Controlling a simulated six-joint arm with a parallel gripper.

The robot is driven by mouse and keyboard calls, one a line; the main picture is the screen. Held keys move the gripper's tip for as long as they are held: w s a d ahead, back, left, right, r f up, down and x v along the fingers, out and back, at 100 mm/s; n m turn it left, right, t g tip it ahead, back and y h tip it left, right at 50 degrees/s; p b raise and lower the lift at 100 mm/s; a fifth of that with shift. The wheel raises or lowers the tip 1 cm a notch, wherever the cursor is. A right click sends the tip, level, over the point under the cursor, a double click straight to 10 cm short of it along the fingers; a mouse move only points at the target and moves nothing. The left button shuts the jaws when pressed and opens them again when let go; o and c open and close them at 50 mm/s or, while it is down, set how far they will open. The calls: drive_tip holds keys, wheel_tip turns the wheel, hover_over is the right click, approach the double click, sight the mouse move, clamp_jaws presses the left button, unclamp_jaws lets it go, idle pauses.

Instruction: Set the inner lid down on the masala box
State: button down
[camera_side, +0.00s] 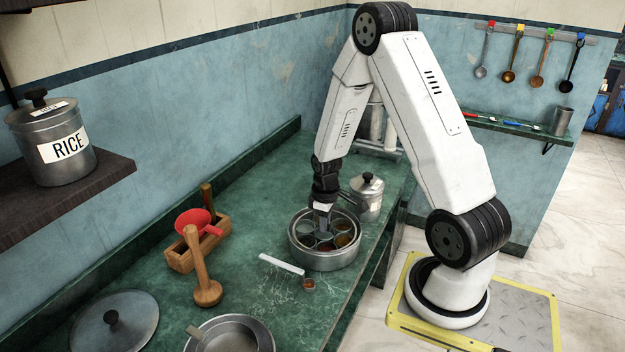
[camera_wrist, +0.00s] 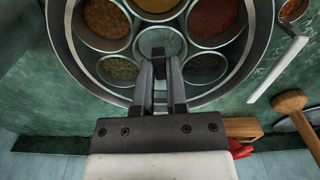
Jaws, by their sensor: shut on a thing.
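The masala box (camera_side: 324,262) is a round steel tin on the green counter, with several spice cups inside. Its steel rim (camera_wrist: 262,40) fills the top of the wrist view. My gripper (camera_side: 323,212) points down over the middle of the box. In the wrist view its fingers (camera_wrist: 160,62) are shut on a small narrow piece at the centre, seemingly the knob of the inner lid. The lid's plate is not distinct, since the spices show around the fingers. I cannot tell whether the lid touches the box.
A small spoon (camera_side: 282,264) lies just left of the box. A lidded steel pot (camera_side: 368,198) stands close behind it.

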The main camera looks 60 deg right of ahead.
drive_tip(key=shift+f, duration=0.15)
drive_tip(key=c, duration=0.6)
unclamp_jaws()
drive_tip(key=shift+r, duration=0.2)
drive_tip(key=shift+r, duration=2.8)
drive_tip(key=s+a+r+t, duration=0.1)
drive_tip(key=a+r, duration=0.1)
drive_tip(key=a, duration=0.4)
drive_tip(key=s+a+r, duration=0.1)
drive_tip(key=a+r, duration=0.1)
drive_tip(key=a, duration=0.5)
drive_tip(key=s+a+r+m+t, duration=0.1)
drive_tip(key=a+r, duration=0.2)
drive_tip(key=a, duration=0.4)
drive_tip(key=shift+t, duration=0.3)
